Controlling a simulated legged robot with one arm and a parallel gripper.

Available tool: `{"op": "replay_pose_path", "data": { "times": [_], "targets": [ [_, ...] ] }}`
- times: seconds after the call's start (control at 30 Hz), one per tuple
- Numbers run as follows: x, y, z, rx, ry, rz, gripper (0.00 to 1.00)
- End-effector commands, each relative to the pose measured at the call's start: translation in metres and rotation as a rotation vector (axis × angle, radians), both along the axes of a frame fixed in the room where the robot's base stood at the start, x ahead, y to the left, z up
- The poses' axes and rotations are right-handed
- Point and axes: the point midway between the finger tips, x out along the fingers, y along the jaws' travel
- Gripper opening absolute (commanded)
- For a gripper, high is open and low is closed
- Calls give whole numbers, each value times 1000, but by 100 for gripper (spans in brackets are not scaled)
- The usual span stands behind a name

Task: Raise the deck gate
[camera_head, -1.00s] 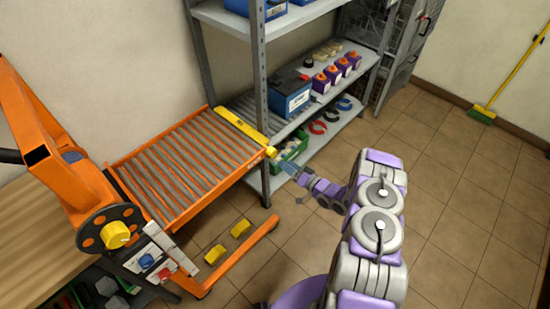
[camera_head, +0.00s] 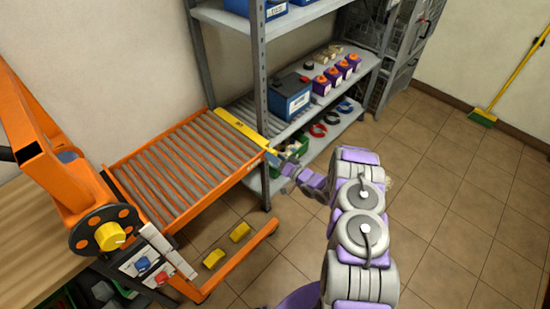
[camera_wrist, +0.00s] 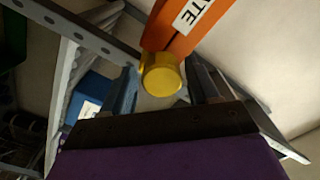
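The deck gate is a yellow bar (camera_head: 238,128) lying across the far end of the orange roller deck (camera_head: 178,213), beside the shelf. In the wrist view an orange part with a white label ending in "ATE" (camera_wrist: 193,15) carries a round yellow knob (camera_wrist: 162,76). My gripper (camera_head: 274,158) is at the right end of the gate bar. In the wrist view my gripper (camera_wrist: 163,88) is open, with the knob between its two fingers and gaps on both sides. In the head view the gripper hides most of the knob.
A grey shelf rack (camera_head: 259,70) stands right behind the gate, with a blue battery (camera_head: 289,95) and several purple-and-orange items. An orange control post with a yellow knob (camera_head: 110,236) is at left.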

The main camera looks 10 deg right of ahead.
Motion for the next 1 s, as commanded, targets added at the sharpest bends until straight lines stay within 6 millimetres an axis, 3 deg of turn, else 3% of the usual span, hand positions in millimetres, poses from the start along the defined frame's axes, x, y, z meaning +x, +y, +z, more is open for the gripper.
{"op": "replay_pose_path", "data": {
  "times": [0.07,0.43,0.77,1.0],
  "targets": [
    [0,0,0,0,0,0,52],
    [0,-1,-1,-1,1,-1,16],
    [1,-1,0,-38,-24,-3,16],
    [1,-3,2,-157,-111,-5,16]
  ]
}}
